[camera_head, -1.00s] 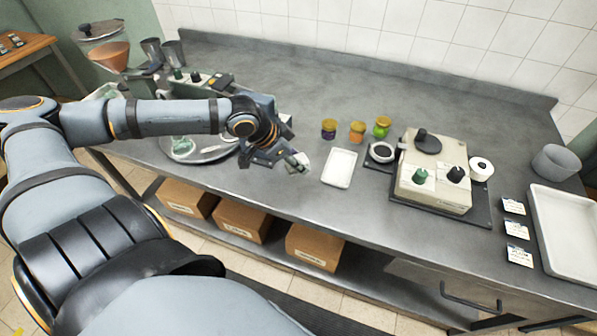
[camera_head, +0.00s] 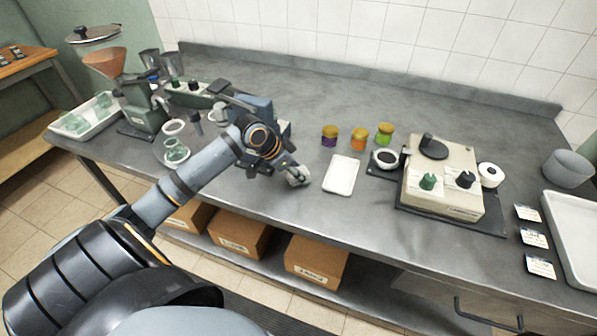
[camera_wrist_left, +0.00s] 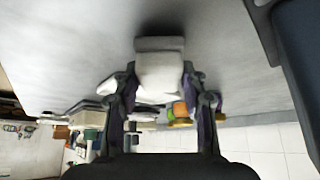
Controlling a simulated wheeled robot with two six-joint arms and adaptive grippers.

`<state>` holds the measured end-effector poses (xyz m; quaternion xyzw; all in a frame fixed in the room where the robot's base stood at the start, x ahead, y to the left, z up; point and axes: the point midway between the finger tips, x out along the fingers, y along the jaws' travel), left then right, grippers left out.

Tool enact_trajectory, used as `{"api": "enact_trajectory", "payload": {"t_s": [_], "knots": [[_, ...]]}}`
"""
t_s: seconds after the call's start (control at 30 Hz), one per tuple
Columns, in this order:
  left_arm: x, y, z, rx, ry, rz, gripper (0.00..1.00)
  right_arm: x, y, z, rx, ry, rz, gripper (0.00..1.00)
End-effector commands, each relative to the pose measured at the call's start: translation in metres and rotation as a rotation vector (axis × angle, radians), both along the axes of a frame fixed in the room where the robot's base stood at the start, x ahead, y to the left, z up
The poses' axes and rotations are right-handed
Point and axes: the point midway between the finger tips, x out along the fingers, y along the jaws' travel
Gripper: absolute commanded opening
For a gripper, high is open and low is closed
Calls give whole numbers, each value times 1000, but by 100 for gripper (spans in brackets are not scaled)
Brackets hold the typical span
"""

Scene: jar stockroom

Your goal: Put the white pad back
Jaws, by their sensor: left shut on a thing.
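My left gripper (camera_head: 291,176) is shut on a white pad (camera_head: 299,178), low over the bench and just left of the small white tray (camera_head: 341,175). In the left wrist view the pad (camera_wrist_left: 160,73) sits between both fingers (camera_wrist_left: 159,98). A dark shadow lies on the grey surface close to its far end. I cannot tell whether the pad touches the bench. The gripper partly hides the pad in the head view. My right gripper is not in view.
Three small jars (camera_head: 357,136) stand behind the tray. A beige device (camera_head: 443,180) with knobs and a white roll (camera_head: 490,175) stand to the right. Labels (camera_head: 534,238) and a large white tray (camera_head: 578,235) are at far right. The bench's back middle is clear.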

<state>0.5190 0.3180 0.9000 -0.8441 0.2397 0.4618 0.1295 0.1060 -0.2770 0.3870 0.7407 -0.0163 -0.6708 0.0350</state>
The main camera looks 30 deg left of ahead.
Motion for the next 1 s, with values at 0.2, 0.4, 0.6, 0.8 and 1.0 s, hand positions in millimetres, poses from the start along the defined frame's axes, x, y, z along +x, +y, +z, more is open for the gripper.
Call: {"api": "enact_trajectory", "payload": {"t_s": [0.2,0.4,0.6,0.8,1.0], "knots": [[0,0,-3,2,-2,-1,17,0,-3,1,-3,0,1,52],[0,0,-7,1,-3,0,44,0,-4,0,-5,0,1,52],[0,0,-6,1,-2,0,65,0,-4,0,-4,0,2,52],[0,0,-6,1,-2,0,65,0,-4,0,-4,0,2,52],[-3,4,3,7,-2,1,65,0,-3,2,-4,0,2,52]]}}
